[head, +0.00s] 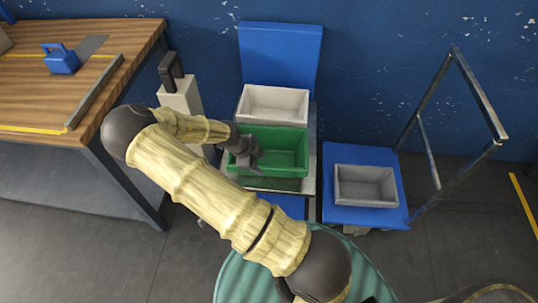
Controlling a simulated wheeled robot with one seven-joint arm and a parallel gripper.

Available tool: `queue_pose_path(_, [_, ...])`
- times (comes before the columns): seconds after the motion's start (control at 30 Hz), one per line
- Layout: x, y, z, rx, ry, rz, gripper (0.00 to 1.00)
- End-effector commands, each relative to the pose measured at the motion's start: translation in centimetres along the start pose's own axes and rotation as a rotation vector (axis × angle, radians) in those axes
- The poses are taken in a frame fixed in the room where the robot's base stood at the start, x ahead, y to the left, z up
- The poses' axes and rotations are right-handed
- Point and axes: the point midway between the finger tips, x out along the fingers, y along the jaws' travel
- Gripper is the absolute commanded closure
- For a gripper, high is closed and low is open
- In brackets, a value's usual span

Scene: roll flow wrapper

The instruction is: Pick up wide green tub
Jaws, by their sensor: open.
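The wide green tub (285,151) stands on a stand or cart in the middle of the head view, below a white tub. My gripper (246,160) is at the left part of the green tub, over or beside its left wall. It is open. My arm reaches in from the lower right and hides part of the tub's left side. I cannot tell from this view whether the fingers straddle the wall or touch it.
A white tub (273,104) stands just behind the green tub. A grey tub (366,186) sits on a blue platform cart (338,154) with a metal handle (474,85) at right. A wooden workbench (95,100) is at left. Dark floor lies between.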

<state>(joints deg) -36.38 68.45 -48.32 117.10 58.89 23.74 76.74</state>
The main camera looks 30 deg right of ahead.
Motion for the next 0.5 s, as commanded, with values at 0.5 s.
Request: queue_pose_path(0.5, [3.7, 0.0, 0.0, 0.0, 0.0, 0.0, 0.53])
